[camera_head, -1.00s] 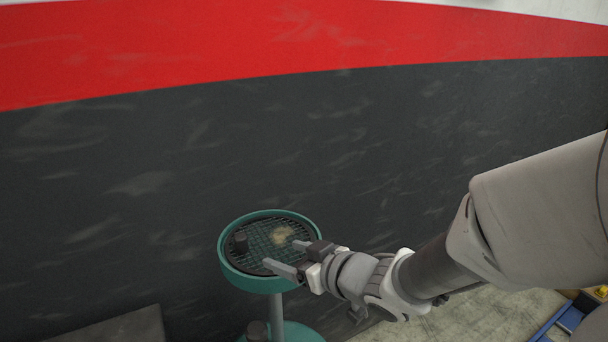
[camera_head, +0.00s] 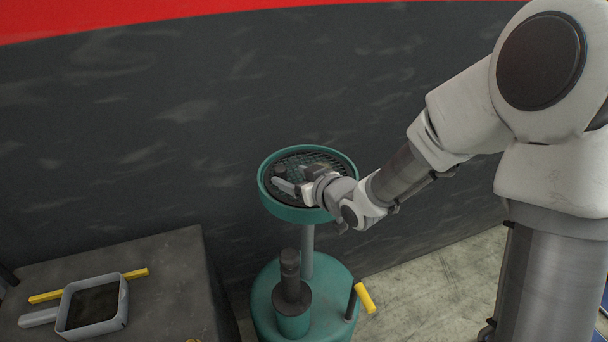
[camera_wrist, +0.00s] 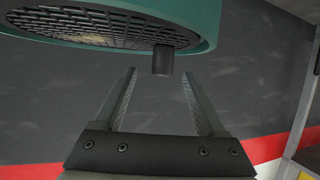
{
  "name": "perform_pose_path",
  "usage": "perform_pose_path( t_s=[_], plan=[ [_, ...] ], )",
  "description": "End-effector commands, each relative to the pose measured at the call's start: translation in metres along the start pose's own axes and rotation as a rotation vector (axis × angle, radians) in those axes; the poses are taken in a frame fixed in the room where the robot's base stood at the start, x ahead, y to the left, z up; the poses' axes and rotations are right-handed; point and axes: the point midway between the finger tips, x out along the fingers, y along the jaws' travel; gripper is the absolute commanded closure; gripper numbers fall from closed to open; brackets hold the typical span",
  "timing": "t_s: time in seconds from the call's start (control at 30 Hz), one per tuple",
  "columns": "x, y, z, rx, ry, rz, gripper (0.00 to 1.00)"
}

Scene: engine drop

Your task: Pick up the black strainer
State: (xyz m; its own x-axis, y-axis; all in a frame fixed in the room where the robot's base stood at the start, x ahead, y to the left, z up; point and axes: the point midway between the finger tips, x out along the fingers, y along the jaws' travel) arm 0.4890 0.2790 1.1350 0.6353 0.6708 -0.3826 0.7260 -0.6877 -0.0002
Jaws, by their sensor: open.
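The black strainer (camera_head: 336,160) is a round mesh disc with a small dark knob, lying inside the green round basin (camera_head: 270,200) on a stand. In the wrist view the strainer (camera_wrist: 75,30) shows at the top, with its knob (camera_wrist: 162,62) near its edge. My gripper (camera_head: 291,179) is over the basin and hides part of the mesh in the head view. In the wrist view my gripper (camera_wrist: 158,73) is open and empty, and the knob appears just beyond and between the two fingertips.
A dark bench (camera_head: 165,255) at the lower left holds a grey square pan (camera_head: 122,303) and a yellow bar (camera_head: 135,274). A dark bottle-like object (camera_head: 290,270) and a yellow-handled item (camera_head: 365,297) are at the green stand base. A dark wall (camera_head: 130,110) rises behind the basin.

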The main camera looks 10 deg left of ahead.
Motion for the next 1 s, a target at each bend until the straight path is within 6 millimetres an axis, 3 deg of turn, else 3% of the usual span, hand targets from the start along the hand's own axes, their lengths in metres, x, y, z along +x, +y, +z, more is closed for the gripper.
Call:
perform_pose_path(
  t_s=[0.17,0.5,0.8,1.0],
  plan=[
    [0.010,-0.001,-0.002,0.001,-0.001,0.000,0.26],
    [0.051,-0.004,-0.006,0.002,-0.001,0.000,0.26],
    [0.054,-0.004,-0.005,0.000,0.000,0.002,0.26],
    [0.054,-0.004,-0.005,0.000,0.000,0.001,0.61]
  ],
)
